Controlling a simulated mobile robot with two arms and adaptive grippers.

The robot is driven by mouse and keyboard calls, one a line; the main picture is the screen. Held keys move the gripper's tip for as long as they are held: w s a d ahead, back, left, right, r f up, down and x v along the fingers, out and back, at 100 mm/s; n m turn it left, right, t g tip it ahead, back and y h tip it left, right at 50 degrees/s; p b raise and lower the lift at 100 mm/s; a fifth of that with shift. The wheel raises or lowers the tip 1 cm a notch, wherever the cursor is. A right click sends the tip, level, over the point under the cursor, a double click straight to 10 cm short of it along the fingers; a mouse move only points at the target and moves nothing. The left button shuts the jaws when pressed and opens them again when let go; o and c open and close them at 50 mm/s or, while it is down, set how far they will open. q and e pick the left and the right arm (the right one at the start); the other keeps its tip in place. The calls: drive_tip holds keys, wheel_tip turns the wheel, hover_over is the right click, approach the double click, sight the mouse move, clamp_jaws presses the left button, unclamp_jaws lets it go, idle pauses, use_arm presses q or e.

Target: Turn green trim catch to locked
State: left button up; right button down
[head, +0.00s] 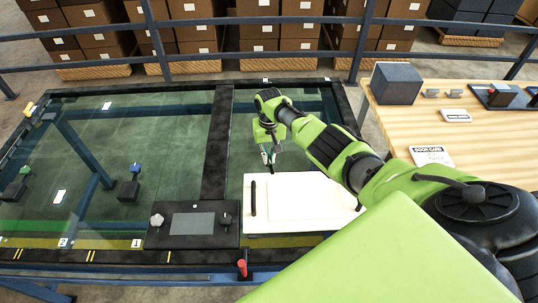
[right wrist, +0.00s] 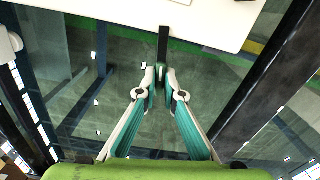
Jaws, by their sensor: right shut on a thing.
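My right gripper (head: 268,157) is at the far edge of the white panel (head: 305,222). In the right wrist view its fingertips (right wrist: 160,74) are closed together at the end of a thin black bar (right wrist: 163,45), which sticks out from the panel's edge. The fingertips hide the end of the bar. A small green-topped piece (head: 25,169) stands on a dark block at the far left, well away from this gripper. I cannot tell whether it or the gripped bar is the trim catch. My left gripper is not in view.
The white panel carries a black handle (head: 253,198). A dark control box (head: 191,225) with a pale knob stands to its left. A blue-topped piece (head: 135,168) is farther left on the glass. A wooden table (head: 425,125) with a dark box (head: 396,83) stands right.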

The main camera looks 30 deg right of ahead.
sight(269, 158)
drive_tip(key=shift+w+r+m, duration=0.1)
drive_tip(key=shift+m, duration=0.8)
drive_tip(key=c, duration=2.2)
unclamp_jaws()
drive_tip(key=shift+o, duration=0.2)
wheel_tip(269, 158, up, 12)
